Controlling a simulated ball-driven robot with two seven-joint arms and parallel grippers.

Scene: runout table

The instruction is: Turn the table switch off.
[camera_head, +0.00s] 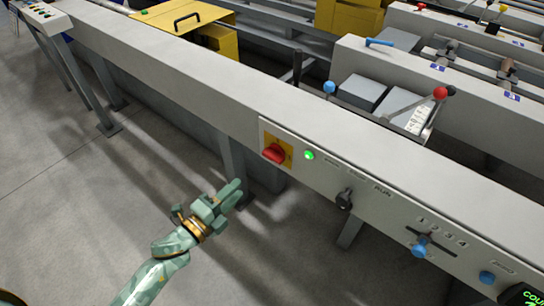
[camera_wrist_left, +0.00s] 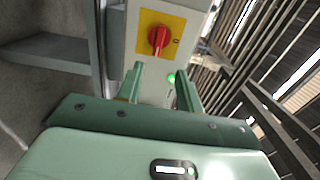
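The table switch is a red rotary knob (camera_head: 273,153) on a yellow plate (camera_head: 285,143), set in the front face of the long grey table (camera_head: 200,85). A green lamp (camera_head: 309,155) glows just right of it. In the left wrist view, the red knob (camera_wrist_left: 158,40) is ahead, above and between my fingertips, with the lit lamp (camera_wrist_left: 171,78) below it. My left gripper (camera_head: 236,189) is in front of the table, lower left of the switch and apart from it. Its fingers (camera_wrist_left: 155,80) are spread with nothing between them. My right gripper is not in view.
Along the same panel are a black knob (camera_head: 344,199), a blue-knobbed selector (camera_head: 420,248), a blue button (camera_head: 487,277) and a green display (camera_head: 530,297). Levers with blue and red (camera_head: 440,93) balls stand behind. A table leg (camera_head: 231,155) is near my gripper. Floor in front is clear.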

